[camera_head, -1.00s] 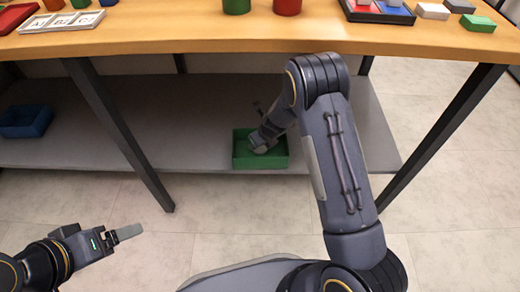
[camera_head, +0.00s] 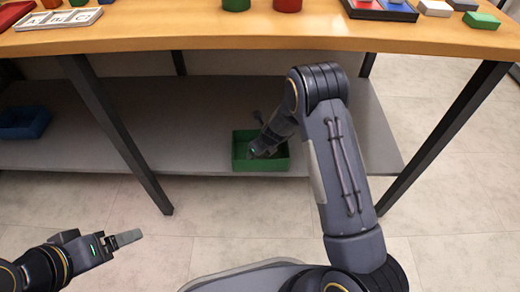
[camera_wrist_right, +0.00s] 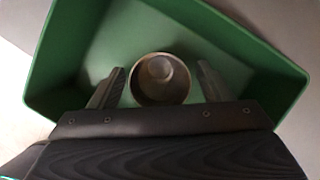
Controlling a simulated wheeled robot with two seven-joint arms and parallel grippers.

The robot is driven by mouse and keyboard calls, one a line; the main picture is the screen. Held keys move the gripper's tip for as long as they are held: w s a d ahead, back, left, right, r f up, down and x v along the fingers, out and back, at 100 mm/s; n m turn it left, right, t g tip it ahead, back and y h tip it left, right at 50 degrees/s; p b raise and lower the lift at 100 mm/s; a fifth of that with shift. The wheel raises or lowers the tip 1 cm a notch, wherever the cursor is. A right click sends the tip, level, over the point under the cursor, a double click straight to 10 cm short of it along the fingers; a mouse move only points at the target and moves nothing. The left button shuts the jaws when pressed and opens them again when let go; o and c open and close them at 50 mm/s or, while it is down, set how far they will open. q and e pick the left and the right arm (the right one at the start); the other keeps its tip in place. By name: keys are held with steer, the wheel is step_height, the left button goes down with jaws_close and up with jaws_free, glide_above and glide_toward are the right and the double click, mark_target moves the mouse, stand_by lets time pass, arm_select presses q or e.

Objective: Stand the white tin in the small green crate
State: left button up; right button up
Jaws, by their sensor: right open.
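The small green crate (camera_head: 262,166) stands on the lower shelf under the table. In the right wrist view its green walls (camera_wrist_right: 65,60) surround the view of its floor. The white tin (camera_wrist_right: 160,78), greyish in the shade, shows as a round rim with a smaller circle inside it. It appears upright inside the crate. My right gripper (camera_wrist_right: 160,88) is open, with one finger on each side of the tin and a gap visible at each side. In the head view my right gripper (camera_head: 264,150) reaches into the crate and hides the tin. My left gripper (camera_head: 130,238) hangs over the floor, away from the shelf.
A blue crate (camera_head: 24,122) stands at the left of the grey shelf (camera_head: 185,125). The wooden tabletop (camera_head: 250,32) overhangs the shelf, with dark legs (camera_head: 115,130) at its front. Several coloured items stand on the tabletop. The shelf is clear between the crates.

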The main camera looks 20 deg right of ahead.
steer(key=s+d+r+n+y+p, duration=0.1)
steer(key=s+r+n+p, duration=0.1)
steer(key=s+r+n, duration=0.6)
steer(key=s+r+n+y+p, duration=0.1)
steer(key=s+r+p, duration=0.15)
steer(key=r, duration=0.95)
steer(key=s+d+r+n+y+p, duration=0.15)
steer(key=s+r+n, duration=0.4)
steer(key=r, duration=0.55)
steer(key=s+d+r+n+t+h, duration=0.1)
steer(key=s+r+n, duration=0.2)
steer(key=s+n, duration=1.2)
steer(key=s, duration=0.4)
steer(key=shift+s+n+b, duration=0.3)
steer(key=shift+s+n, duration=0.05)
steer(key=shift+s, duration=0.05)
steer(key=shift+r+h, duration=0.1)
steer(key=shift+h, duration=0.15)
step_height(320, 180, up, 31)
steer(key=p, duration=3.1)
